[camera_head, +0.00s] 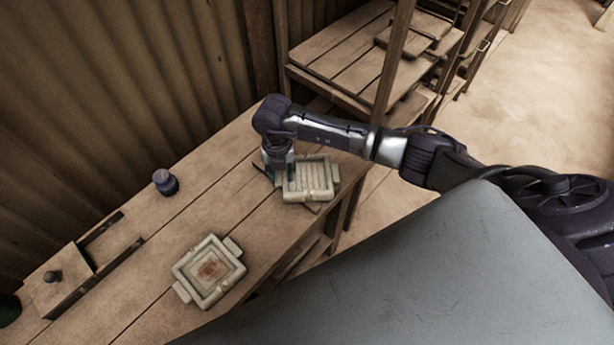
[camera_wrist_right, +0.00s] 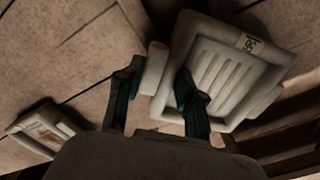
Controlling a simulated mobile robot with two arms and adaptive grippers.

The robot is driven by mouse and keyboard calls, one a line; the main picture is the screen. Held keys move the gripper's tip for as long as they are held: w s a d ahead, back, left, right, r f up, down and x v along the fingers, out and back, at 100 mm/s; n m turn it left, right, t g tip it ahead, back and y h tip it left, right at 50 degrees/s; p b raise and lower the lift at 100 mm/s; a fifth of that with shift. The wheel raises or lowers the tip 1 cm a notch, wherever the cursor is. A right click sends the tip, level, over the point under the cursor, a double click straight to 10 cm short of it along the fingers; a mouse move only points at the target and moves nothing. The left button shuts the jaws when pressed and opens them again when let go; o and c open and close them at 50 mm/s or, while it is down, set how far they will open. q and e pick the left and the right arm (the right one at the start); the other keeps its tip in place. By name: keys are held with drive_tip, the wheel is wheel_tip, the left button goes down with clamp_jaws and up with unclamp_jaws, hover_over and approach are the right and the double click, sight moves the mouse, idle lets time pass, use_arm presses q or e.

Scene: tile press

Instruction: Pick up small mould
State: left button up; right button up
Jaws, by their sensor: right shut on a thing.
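A pale mould with a ribbed inside (camera_head: 308,181) is at the far right part of the wooden workbench. My right gripper (camera_head: 277,172) points down at its left side. In the right wrist view, the fingers of the right gripper (camera_wrist_right: 158,78) are on either side of the mould's side lug and wall, shut on it. The ribbed mould (camera_wrist_right: 215,75) shows a small label on its rim there. I cannot tell whether it is clear of the bench. A second pale mould with a brownish square inside (camera_head: 209,271) lies nearer the front; it also shows in the right wrist view (camera_wrist_right: 42,130). My left gripper is out of view.
The workbench (camera_head: 150,245) runs along a corrugated wall. A small dark jar (camera_head: 165,181) stands near the wall. A wooden board with a knob (camera_head: 57,280) and dark rails is at the left. A wooden shelf unit (camera_head: 345,50) stands beyond the bench's far end.

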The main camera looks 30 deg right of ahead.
clamp_jaws()
drive_tip(key=shift+w+r, duration=0.1)
drive_tip(key=shift+r, duration=0.05)
